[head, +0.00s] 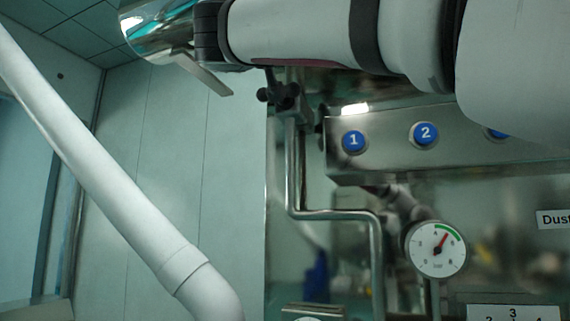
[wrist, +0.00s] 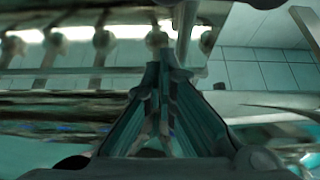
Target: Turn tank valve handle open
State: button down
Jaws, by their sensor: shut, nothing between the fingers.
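A flat grey lever (head: 208,78) slopes down to the right below a shiny metal cylinder (head: 160,32) in the head view, at the upper left. It looks like a valve handle, but I cannot be sure it is the tank's. My gripper (wrist: 160,70) is in the middle of the wrist view, its fingers closed together and nothing held. In the head view my arm reaches left across the top, and its dark end is close to the cylinder and lever. I cannot tell whether it touches them; the fingertips are not clear there.
A steel panel with blue numbered buttons (head: 425,133) and a round pressure gauge (head: 436,249) is at the right. A bent pipe (head: 295,170) runs below a small black fitting (head: 279,94). A thick white pipe (head: 120,180) crosses the left side.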

jog(key=shift+w+f, duration=0.15)
jog(key=shift+f, duration=0.8)
jog(key=shift+w+f, duration=0.15)
jog(key=shift+f, duration=0.75)
jog(key=shift+w+f+m+h+b, duration=0.1)
jog(key=shift+w+m+h+b, duration=0.05)
jog(key=shift+m+h+b, duration=0.35)
jog(key=shift+d+f+m+g+h+b, duration=0.2)
jog(key=shift+m+g+h+b, duration=0.15)
jog(key=shift+m+b, duration=0.5)
